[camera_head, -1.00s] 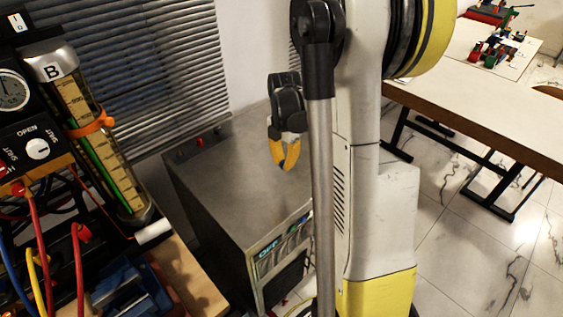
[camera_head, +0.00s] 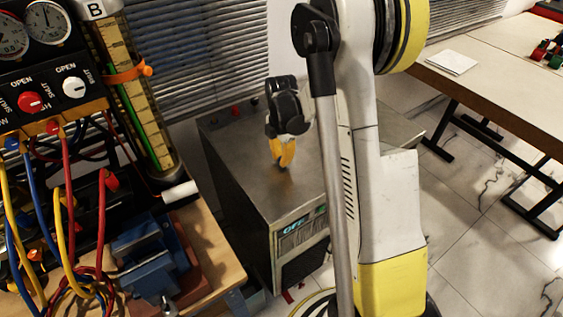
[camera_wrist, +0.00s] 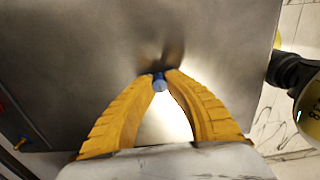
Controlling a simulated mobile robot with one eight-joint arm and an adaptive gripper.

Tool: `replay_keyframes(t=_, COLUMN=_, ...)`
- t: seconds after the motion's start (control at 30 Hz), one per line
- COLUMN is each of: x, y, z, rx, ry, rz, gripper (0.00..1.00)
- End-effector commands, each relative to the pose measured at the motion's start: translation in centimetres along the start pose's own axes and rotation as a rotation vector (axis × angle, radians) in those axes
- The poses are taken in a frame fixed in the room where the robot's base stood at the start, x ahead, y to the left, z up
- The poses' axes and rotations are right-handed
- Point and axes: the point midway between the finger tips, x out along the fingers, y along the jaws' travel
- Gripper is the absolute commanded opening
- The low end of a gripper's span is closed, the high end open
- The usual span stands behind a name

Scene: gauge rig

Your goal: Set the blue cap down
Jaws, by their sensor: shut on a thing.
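The blue cap (camera_wrist: 159,82) is small and sits between the two yellow fingertips of my gripper (camera_wrist: 160,78) in the wrist view. My gripper is shut on it and points down at the grey metal top of a box-shaped cabinet (camera_head: 240,160). In the head view my gripper (camera_head: 283,158) shows over this top, and the cap cannot be made out there. A dark reflection lies just beyond the fingertips in the wrist view. I cannot tell whether the cap touches the surface.
A gauge rig with dials, hoses and a tube marked B (camera_head: 135,90) stands at the left. A blue vise (camera_head: 150,245) sits on a wooden bench in front of it. The cabinet top around my gripper is mostly clear. A long table (camera_head: 490,85) stands at the right.

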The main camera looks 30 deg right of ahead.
Motion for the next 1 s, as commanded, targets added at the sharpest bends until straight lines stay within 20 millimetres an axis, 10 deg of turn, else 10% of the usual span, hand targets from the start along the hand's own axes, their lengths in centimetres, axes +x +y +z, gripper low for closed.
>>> replay_keyframes(t=0.37, x=0.6, y=0.0, z=0.0, rx=0.0, ry=0.0, rz=0.0, gripper=0.0)
replay_keyframes(t=0.43, x=0.5, y=0.0, z=0.0, rx=0.0, ry=0.0, rz=0.0, gripper=0.33)
replay_keyframes(t=0.77, x=0.3, y=0.0, z=0.0, rx=0.0, ry=0.0, rz=0.0, gripper=0.33)
replay_keyframes(t=1.0, x=-3.5, y=-0.1, z=0.0, rx=0.0, ry=0.0, rz=0.0, gripper=0.33)
